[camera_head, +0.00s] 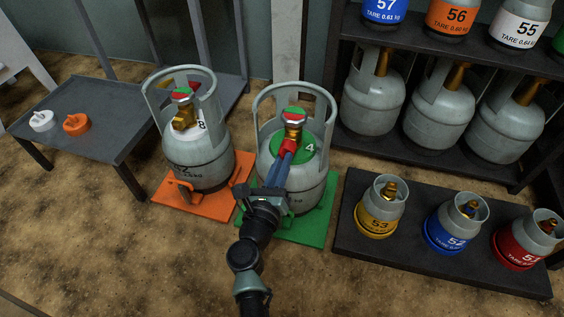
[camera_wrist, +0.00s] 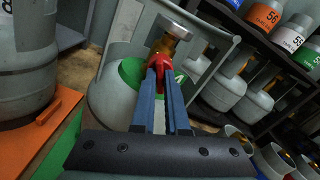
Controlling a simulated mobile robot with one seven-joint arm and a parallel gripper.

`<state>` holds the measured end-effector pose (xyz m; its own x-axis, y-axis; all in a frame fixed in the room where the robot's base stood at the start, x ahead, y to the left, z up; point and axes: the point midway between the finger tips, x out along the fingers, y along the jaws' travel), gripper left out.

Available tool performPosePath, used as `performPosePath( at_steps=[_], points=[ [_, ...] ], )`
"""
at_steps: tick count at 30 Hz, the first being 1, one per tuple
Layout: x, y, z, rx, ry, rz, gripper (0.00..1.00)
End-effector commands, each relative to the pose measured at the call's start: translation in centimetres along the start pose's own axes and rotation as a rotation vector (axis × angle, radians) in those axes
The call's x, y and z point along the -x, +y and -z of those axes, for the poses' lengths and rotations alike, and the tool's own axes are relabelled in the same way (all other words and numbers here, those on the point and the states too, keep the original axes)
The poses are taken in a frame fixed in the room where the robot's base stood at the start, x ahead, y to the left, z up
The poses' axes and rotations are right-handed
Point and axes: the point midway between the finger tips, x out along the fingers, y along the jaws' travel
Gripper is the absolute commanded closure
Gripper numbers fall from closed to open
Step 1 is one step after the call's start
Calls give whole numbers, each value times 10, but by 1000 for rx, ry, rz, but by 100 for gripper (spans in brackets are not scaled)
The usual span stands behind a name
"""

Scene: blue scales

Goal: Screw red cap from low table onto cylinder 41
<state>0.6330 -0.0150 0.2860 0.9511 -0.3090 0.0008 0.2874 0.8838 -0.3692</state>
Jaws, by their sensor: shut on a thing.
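The grey cylinder (camera_head: 268,150) with a green disc stands upright on a green scale (camera_head: 322,222). A "4" shows on its disc; any further digit is hidden. Its brass valve (camera_head: 293,131) faces my gripper. My gripper (camera_head: 286,156) is shut on the red cap (camera_head: 289,145) right in front of the valve. In the wrist view the red cap (camera_wrist: 159,76) sits between the blue fingertips and overlaps the brass valve (camera_wrist: 163,46). The cap looks to be at the valve outlet; whether it is threaded on I cannot tell. The low table (camera_head: 95,110) is at left.
A white cap (camera_head: 42,121) and an orange cap (camera_head: 76,124) lie on the low table. Another grey cylinder (camera_head: 205,160) stands close at left on an orange scale (camera_head: 178,205). Small cylinders stand on a dark platform (camera_head: 400,265) at right, below a loaded rack (camera_head: 440,155).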

Motion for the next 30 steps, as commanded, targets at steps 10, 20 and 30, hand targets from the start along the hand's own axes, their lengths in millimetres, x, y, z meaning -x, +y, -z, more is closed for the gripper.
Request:
performPosePath(
  at_steps=[10,20,30],
  points=[
    [0,1,0,0,1,-1,53],
    [11,0,-1,3,3,-2,53],
    [83,-1,-4,4,3,-6,53]
  ],
)
